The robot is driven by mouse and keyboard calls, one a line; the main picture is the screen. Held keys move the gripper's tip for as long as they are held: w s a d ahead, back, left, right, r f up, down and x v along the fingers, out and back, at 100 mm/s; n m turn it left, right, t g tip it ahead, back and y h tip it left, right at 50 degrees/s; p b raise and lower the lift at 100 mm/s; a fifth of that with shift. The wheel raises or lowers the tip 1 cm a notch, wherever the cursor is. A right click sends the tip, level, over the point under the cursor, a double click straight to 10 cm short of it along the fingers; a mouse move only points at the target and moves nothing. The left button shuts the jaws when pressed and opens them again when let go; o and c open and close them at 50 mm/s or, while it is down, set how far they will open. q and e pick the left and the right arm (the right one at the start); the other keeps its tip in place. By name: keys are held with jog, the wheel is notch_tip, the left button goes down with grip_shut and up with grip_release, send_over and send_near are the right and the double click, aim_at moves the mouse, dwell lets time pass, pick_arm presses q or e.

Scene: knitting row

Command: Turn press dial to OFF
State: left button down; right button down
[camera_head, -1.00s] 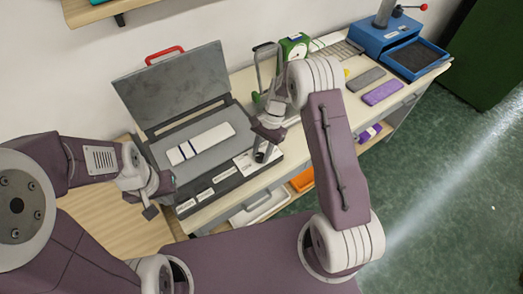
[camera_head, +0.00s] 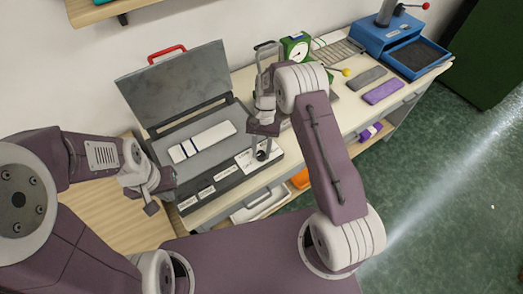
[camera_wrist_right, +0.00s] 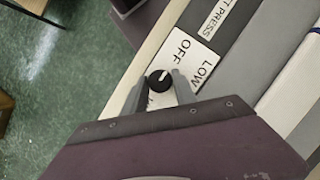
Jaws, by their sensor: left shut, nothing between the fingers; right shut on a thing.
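The heat press (camera_head: 178,90) stands open on the bench, its grey upper plate raised and a white strip with dark bands on its bed. Its black dial (camera_wrist_right: 158,77) sits on a white label reading OFF and LOW; a third word is mostly hidden. The dial's white mark points up and right in the right wrist view, toward the OFF side. My right gripper (camera_wrist_right: 158,82) is shut on the dial, with a finger on each side; in the head view it is at the press's front right corner (camera_head: 262,152). My left gripper (camera_head: 150,208) is shut and empty, left of the press.
A grey block (camera_head: 367,77) and a purple block (camera_head: 383,91) lie to the right, before a blue machine (camera_head: 402,42). An orange bin (camera_head: 300,178) is below the bench.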

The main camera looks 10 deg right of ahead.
jog(key=shift+w, duration=0.1)
jog(key=c, duration=1)
grip_release()
jog(key=b+v, duration=0.1)
jog(key=v, duration=0.8)
jog(key=shift+r, duration=0.1)
